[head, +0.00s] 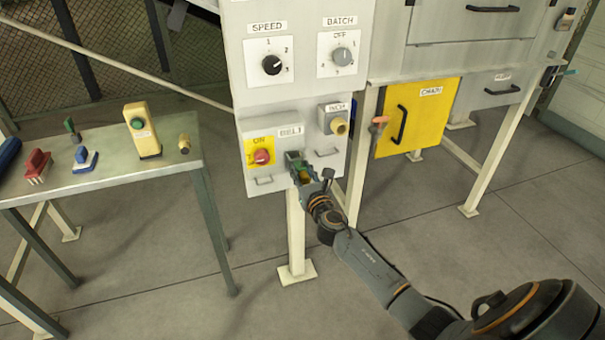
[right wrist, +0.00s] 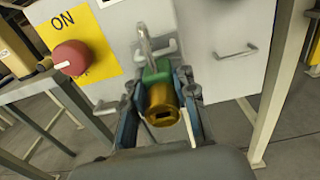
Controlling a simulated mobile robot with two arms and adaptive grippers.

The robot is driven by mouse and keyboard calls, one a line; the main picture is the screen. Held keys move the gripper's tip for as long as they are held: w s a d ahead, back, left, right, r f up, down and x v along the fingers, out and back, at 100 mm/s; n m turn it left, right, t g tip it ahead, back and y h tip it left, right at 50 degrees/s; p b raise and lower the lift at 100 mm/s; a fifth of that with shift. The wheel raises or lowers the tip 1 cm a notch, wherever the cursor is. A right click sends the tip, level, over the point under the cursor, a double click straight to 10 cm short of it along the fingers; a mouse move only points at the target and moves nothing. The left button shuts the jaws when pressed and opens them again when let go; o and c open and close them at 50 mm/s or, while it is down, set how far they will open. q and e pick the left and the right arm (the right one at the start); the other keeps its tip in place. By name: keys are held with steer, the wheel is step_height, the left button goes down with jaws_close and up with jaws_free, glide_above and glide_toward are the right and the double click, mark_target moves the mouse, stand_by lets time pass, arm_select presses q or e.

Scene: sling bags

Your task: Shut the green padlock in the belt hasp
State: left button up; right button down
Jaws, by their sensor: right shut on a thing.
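The green padlock (right wrist: 158,78) is between the fingers of my right gripper (right wrist: 160,95). It has a green body, a brass-coloured lower end with a keyhole slot facing the wrist camera, and a silver shackle pointing up. The shackle (right wrist: 147,42) is in front of the grey panel, at the belt hasp's place; I cannot tell whether it passes through the hasp or is closed. In the head view the padlock (head: 304,176) is mostly hidden by my right gripper (head: 302,168), just below the BELT label (head: 290,131). My left gripper is not in view.
A red ON knob (head: 261,157) on a yellow plate is left of the gripper. A brass-ended connector (head: 339,127) sits at upper right. Small handles (right wrist: 236,52) stick out of the panel. The floor in front is clear.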

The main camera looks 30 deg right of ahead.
steer(key=shift+w+d, duration=0.2)
steer(key=shift+w, duration=0.4)
steer(key=shift+w, duration=0.2)
steer(key=shift+f+b, duration=0.15)
steer(key=shift+b, duration=0.2)
steer(key=c, duration=1)
jaws_free()
steer(key=shift+o, duration=0.3)
steer(key=o, duration=0.6)
